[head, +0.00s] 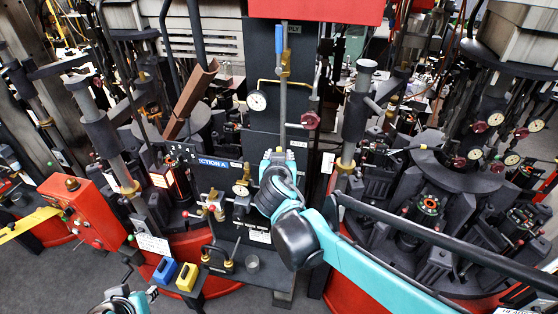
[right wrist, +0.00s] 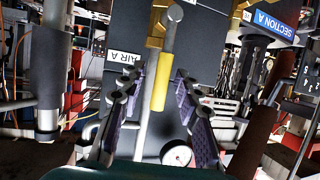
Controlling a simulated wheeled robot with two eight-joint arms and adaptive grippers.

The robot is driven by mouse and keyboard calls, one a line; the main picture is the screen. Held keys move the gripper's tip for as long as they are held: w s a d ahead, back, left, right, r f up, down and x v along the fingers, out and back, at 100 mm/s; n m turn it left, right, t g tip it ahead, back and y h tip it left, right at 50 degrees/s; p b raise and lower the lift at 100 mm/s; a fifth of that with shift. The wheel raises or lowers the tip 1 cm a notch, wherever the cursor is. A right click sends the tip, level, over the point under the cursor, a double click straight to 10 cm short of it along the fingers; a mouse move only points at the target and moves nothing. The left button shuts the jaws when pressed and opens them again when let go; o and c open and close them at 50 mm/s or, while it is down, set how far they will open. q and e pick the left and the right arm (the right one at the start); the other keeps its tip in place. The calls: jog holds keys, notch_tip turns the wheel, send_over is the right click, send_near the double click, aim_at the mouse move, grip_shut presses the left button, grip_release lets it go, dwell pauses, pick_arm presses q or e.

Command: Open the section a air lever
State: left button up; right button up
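The section A air lever shows in the right wrist view as a grey rod with a yellow sleeve (right wrist: 160,88), beside a white "AIR A" label (right wrist: 125,57). My right gripper (right wrist: 159,76) is open, with one finger on each side of the lever and visible gaps to both. In the head view my right gripper (head: 282,156) is at the dark central panel, right of the blue "SECTION A" sign (head: 214,162); my wrist hides the lever there. My left gripper (head: 148,294) is at the bottom edge, partly cut off; its opening is unclear.
A blue-handled valve (head: 279,40) and a pressure gauge (head: 257,101) are above my right gripper. Small gauges and fittings (head: 217,206) crowd the panel to its left. A red control box (head: 90,212) stands left. Blue (head: 165,270) and yellow (head: 188,276) blocks sit low in front.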

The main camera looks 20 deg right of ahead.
jog(key=v, duration=1.1)
jog(key=shift+s+a, duration=0.15)
jog(key=shift+s, duration=0.2)
jog(key=s+f+n+g+y+b, duration=0.1)
jog(key=s+f+g+b, duration=0.1)
jog(key=f+b, duration=0.6)
jog(key=s+f+n+g+y+b, duration=0.1)
jog(key=s+f+b, duration=0.4)
jog(key=f, duration=1.4)
jog(key=s+f+n+g+y+b, duration=0.2)
jog(key=s+f+y+b, duration=0.1)
jog(key=f+b, duration=1)
jog(key=shift+s+a+f+n+g, duration=0.3)
jog(key=shift+s+a+f, duration=0.15)
jog(key=shift+s+f, duration=0.3)
jog(key=shift+w, duration=0.1)
